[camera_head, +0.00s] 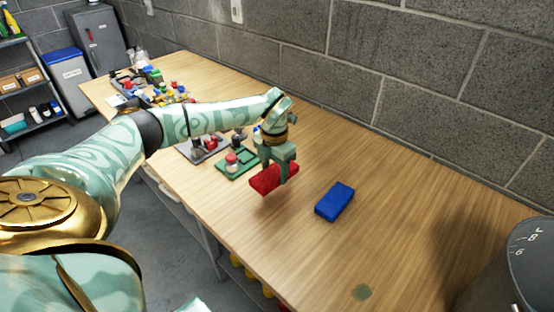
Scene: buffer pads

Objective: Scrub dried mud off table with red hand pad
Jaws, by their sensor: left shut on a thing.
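My left gripper (280,168) is shut on the red hand pad (268,180) and points down at the wooden table (290,245). The pad looks held a little above the table, beside the green tray. A small greenish-brown round patch, which looks like the dried mud (361,292), lies on the table near its front edge at the lower right. The pad is apart from that patch, up and to its left. My right gripper is not in the view.
A blue pad (335,201) lies between the red pad and the patch. A green tray (238,167) with a red-capped bottle (232,161) stands left of the gripper. Several bottles crowd the far left. A dark grey container (515,265) stands at the lower right. A block wall (400,65) borders the back.

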